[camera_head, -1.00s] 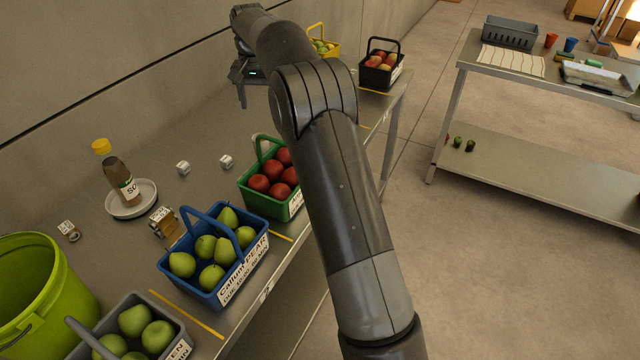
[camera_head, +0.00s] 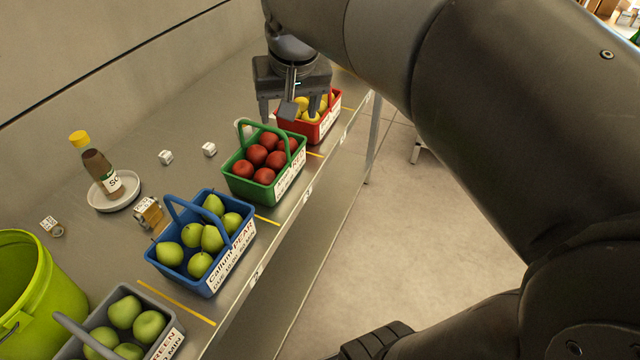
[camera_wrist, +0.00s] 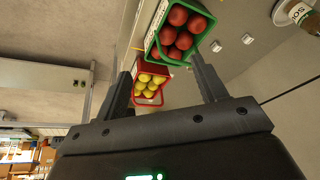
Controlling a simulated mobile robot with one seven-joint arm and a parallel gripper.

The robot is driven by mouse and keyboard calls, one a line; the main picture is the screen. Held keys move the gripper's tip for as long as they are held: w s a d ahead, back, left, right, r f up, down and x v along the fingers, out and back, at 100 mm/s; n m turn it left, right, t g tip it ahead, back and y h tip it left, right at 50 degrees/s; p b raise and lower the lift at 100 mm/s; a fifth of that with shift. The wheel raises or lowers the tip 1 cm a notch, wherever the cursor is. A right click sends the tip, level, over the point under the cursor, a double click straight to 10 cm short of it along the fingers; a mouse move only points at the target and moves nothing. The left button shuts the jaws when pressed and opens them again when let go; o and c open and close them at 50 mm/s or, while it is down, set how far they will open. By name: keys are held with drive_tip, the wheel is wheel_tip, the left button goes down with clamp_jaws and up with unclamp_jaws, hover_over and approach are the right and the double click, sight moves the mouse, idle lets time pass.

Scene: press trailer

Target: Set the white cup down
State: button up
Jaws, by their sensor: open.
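My gripper (camera_head: 290,110) is open above the shelf, near the red basket of yellow fruit; nothing shows held between its fingers. In the wrist view my gripper (camera_wrist: 162,75) has its fingers spread apart, with that basket seen between them.
The red basket (camera_head: 337,113), green basket (camera_head: 291,183), blue basket (camera_head: 232,262) and grey basket (camera_head: 166,343) line the shelf's front edge. Behind them stand a sauce bottle (camera_head: 97,165) on a white dish (camera_head: 133,190), small white cubes (camera_head: 166,157) and a lime bucket (camera_head: 62,315).

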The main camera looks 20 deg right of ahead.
drive_tip(key=s+f, duration=0.4)
drive_tip(key=s, duration=0.3)
drive_tip(key=s+d+f+n+t, duration=0.1)
drive_tip(key=s+f, duration=0.2)
drive_tip(key=s, duration=0.5)
drive_tip(key=shift+f+t, duration=0.3)
drive_tip(key=shift+f, duration=0.05)
